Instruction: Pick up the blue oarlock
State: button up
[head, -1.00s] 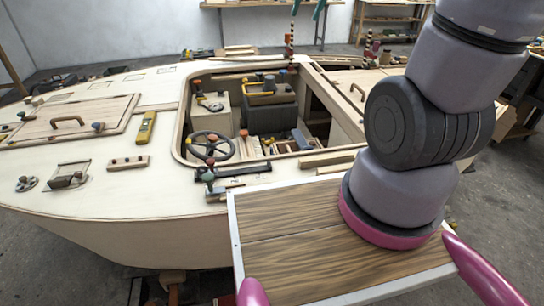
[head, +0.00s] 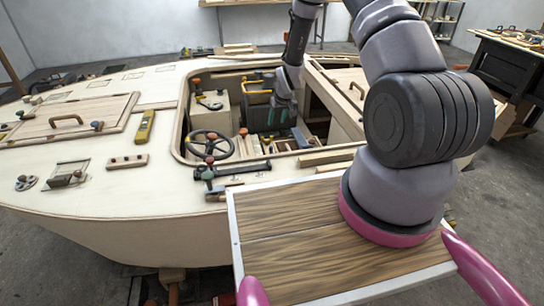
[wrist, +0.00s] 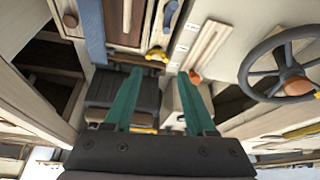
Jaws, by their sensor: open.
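A small dark blue piece, apparently the blue oarlock (wrist: 170,15), lies at the top of the wrist view on a pale surface near a light wooden strip. I cannot make it out surely in the head view. My gripper (wrist: 160,73) has two teal fingers, spread apart with nothing between them. It points down into the boat's cockpit, and the blue piece lies beyond the fingertips, apart from them.
A steering wheel (head: 210,145) stands left of my gripper in the head view; it also shows in the wrist view (wrist: 285,70). A dark seat-like box (wrist: 122,95) lies below the fingers. A blue-grey strip (wrist: 91,30) is nearby. The cockpit's wooden rim (head: 178,125) surrounds the cluttered space.

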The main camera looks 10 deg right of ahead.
send_near(271, 146)
jog(key=shift+x, duration=5.5)
grip_shut()
